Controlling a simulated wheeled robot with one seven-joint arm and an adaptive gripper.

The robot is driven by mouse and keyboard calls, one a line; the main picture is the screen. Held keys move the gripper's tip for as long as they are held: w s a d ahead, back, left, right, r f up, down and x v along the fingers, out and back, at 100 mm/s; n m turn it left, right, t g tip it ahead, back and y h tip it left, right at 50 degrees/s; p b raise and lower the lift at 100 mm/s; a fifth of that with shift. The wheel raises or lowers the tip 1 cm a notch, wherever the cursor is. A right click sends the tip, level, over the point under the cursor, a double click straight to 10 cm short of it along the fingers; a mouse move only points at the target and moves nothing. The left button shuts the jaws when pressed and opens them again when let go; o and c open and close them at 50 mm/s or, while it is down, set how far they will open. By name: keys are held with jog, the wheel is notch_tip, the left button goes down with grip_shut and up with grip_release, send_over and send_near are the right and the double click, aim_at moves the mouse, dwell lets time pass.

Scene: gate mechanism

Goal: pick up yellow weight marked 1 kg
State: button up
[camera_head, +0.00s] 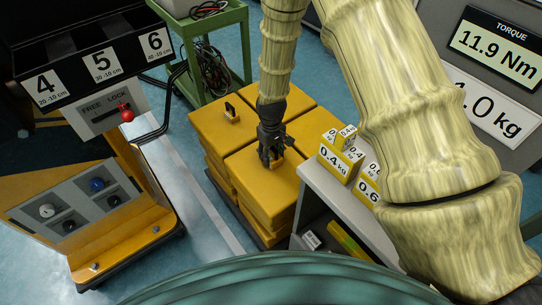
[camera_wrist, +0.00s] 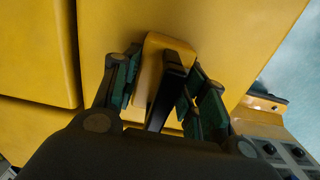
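A small yellow weight (camera_wrist: 155,47) with a black handle (camera_wrist: 168,88) sits on top of a large yellow block. My gripper (camera_wrist: 164,66) is open, with one finger on each side of the handle. There is a visible gap on the left side. In the head view my gripper (camera_head: 270,157) points down at the front large block and mostly hides this weight (camera_head: 277,161). No marking on it can be read. A second small yellow weight (camera_head: 231,116) with a black handle stands on the block to the left.
Large yellow blocks (camera_head: 261,190) stand stacked close together. A light shelf (camera_head: 322,184) at right holds yellow weights marked 0.4 kg (camera_head: 333,161) and 0.6 (camera_head: 367,193). A yellow lock console (camera_head: 90,215) stands at left, a green cart (camera_head: 217,22) behind.

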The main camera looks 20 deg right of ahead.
grip_shut()
jog(key=shift+w+r, duration=0.1)
jog(key=shift+r, duration=0.05)
